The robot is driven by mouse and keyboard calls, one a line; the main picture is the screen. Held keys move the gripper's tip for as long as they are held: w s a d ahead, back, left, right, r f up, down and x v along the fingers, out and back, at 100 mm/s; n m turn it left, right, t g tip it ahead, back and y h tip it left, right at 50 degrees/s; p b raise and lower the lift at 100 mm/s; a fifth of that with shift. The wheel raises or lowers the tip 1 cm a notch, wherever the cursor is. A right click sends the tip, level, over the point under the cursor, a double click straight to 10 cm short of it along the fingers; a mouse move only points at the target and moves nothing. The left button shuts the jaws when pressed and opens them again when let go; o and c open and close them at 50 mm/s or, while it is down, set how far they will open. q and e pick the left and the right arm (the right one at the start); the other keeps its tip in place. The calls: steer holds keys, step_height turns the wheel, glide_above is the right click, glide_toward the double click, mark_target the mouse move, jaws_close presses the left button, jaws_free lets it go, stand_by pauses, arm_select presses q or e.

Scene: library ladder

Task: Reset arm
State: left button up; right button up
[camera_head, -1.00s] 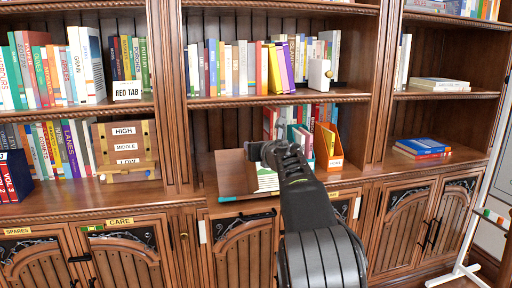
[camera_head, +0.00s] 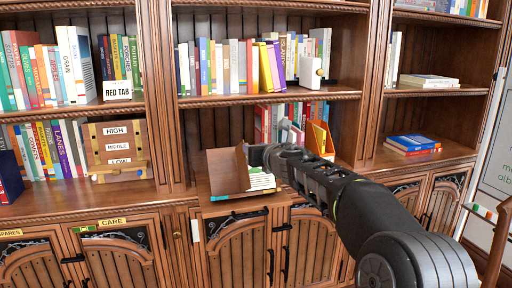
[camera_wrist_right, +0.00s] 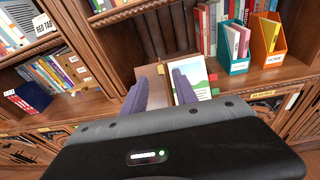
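My right arm comes in from the lower right in the head view. Its gripper (camera_head: 262,155) is in front of the lower middle shelf, beside a brown board (camera_head: 226,172) and a white-and-green book or card (camera_head: 262,181) on the ledge. In the right wrist view the two fingers (camera_wrist_right: 162,90) stand apart with nothing held between them. Beyond them are the brown board (camera_wrist_right: 150,72) and the picture card (camera_wrist_right: 203,82). Whether the fingers touch either one cannot be told. My left gripper is not in view.
An orange file holder (camera_head: 321,140) and a teal one (camera_wrist_right: 234,62) stand right of the gripper. A HIGH/MIDDLE/LOW box (camera_head: 118,150) stands left. Blue and red books (camera_head: 413,144) lie on the right shelf. Cabinet doors are below; open space lies before the shelves.

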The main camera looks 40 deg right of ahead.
stand_by(0.7)
steer(key=w+a+f+m+y, duration=0.1)
steer(key=a+f+m+y, duration=0.1)
steer(key=a+f+m, duration=0.5)
steer(key=w+a+f+m+y, duration=0.2)
steer(key=a+m, duration=0.2)
steer(key=a, duration=0.5)
steer(key=s+a+f+m+g+y+p, duration=0.3)
steer(key=a+f+m, duration=0.5)
steer(key=a+f, duration=0.6)
steer(key=s+a+f+m+g+p, duration=0.1)
steer(key=s+a+f+m+g, duration=0.3)
steer(key=s+f, duration=0.55)
steer(key=s+a+f+m+g+p, duration=0.15)
steer(key=s+f+m, duration=0.5)
steer(key=f, duration=0.65)
steer(key=s+a+f+m+g+p, duration=0.1)
steer(key=s+a+f+m+g, duration=0.1)
steer(key=s, duration=0.9)
steer(key=s+a+f+m+g+y+p, duration=0.1)
steer(key=s+a+f+m+g+p, duration=0.1)
steer(key=s+f, duration=0.4)
steer(key=s+a+g, duration=0.1)
steer(key=s+g, duration=0.1)
steer(key=s, duration=0.3)
steer(key=shift+a+m, duration=0.25)
steer(key=shift+m, duration=0.1)
